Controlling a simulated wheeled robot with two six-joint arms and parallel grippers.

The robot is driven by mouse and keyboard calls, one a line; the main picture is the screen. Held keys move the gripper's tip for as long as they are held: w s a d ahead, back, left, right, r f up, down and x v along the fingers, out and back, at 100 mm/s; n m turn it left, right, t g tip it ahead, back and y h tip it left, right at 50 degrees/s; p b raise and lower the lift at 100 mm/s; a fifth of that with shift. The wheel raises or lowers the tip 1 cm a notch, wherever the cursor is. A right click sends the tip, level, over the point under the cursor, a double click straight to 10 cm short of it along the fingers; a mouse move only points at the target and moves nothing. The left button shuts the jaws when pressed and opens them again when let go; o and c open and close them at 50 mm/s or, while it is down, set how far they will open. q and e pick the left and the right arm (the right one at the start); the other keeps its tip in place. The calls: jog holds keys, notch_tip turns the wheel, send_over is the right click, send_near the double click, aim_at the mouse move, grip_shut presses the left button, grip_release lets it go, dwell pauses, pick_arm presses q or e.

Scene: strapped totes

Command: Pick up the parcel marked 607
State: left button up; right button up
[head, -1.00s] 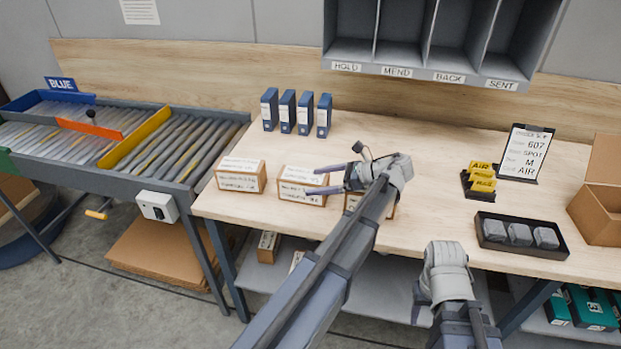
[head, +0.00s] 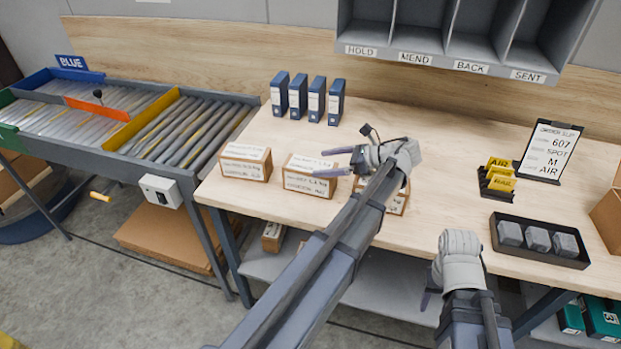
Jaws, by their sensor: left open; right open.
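Three cardboard parcels with white labels stand in a row near the table's front edge: a left one (head: 246,163), a middle one (head: 308,180) and a right one (head: 398,203). Their label print is too small to read, so I cannot tell which is marked 607. My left gripper (head: 322,162) is open and empty. Its fingers point left and overlap the middle parcel's right part in the picture; contact cannot be told. Its wrist and arm hide much of the right parcel. My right gripper (head: 429,288) is open, low in front of the table edge, mostly hidden by its own wrist.
A card (head: 549,152) reads 607, SPOT, M, AIR. Beside it are yellow tags (head: 498,178) and a black tray (head: 540,257) with grey blocks. Blue binders (head: 308,99) stand behind the parcels. A roller conveyor (head: 178,135) is at left. The table's middle back is clear.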

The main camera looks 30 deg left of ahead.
aim_at(311, 165)
pick_arm(q)
jog(key=shift+s+a+f, duration=0.15)
jog(key=shift+a+f, duration=0.05)
jog(key=shift+a, duration=0.05)
jog(key=b+x, duration=0.2)
jog(key=x, duration=0.2)
jog(key=shift+s+a+f, duration=0.1)
jog(key=shift+a, duration=0.1)
jog(key=shift+c, duration=0.2)
grip_shut()
